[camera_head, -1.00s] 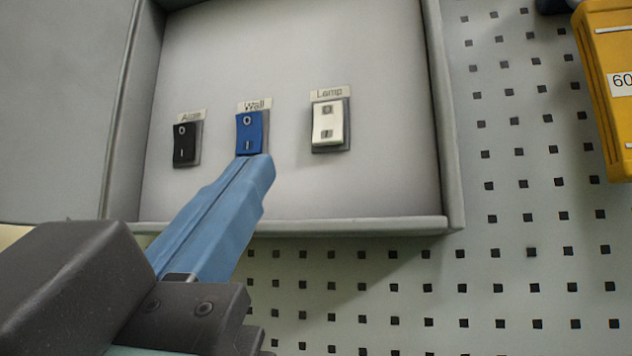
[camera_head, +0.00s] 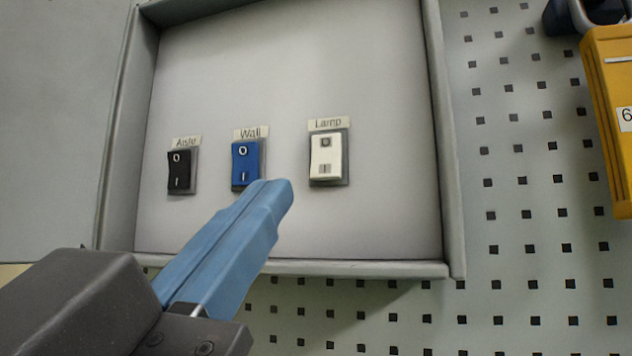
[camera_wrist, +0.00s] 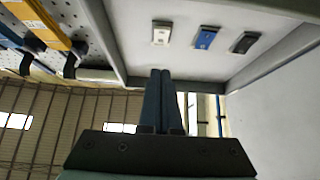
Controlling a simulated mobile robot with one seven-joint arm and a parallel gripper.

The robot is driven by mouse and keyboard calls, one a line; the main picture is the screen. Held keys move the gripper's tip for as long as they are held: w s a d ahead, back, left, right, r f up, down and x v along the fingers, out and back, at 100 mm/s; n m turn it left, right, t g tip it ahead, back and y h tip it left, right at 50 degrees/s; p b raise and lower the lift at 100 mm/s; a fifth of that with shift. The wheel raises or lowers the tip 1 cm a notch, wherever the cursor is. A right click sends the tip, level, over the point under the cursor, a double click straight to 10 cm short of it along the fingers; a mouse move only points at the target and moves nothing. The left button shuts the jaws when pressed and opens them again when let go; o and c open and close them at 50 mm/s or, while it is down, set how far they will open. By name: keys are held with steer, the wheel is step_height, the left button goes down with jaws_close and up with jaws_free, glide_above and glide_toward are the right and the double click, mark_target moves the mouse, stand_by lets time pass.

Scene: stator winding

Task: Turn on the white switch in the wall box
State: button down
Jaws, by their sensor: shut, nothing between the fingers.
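The white switch (camera_head: 325,157), under a label reading "Lamp", sits at the right of the row in the open grey wall box (camera_head: 290,268). It also shows in the wrist view (camera_wrist: 161,36). My gripper (camera_head: 284,188) has blue fingers, which are shut and empty. In the head view the tips appear just left of and below the white switch, apart from it, and right of the blue switch's lower end. In the wrist view the fingertips (camera_wrist: 162,73) point up toward the white switch with a gap between. I cannot tell the depth of the gap.
The blue switch (camera_head: 245,163), labelled "Wall", and the black switch (camera_head: 179,172), labelled "Aisle", sit to the left. The box's bottom lip runs below the fingers. A pegboard (camera_head: 520,260) with a yellow item (camera_head: 608,120) is at the right.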

mark_target(325, 161)
steer(key=w+d+r+p, duration=0.1)
steer(key=w+p, duration=0.2)
steer(key=p, duration=0.1)
steer(key=w+d+r+p, duration=0.1)
steer(key=w+p, duration=0.2)
steer(key=w+d+r+p, duration=0.1)
steer(key=w+p, duration=0.2)
steer(key=p, duration=0.1)
steer(key=shift+w+r+p, duration=0.15)
steer(key=shift+r+p, duration=0.15)
steer(key=shift+r, duration=0.05)
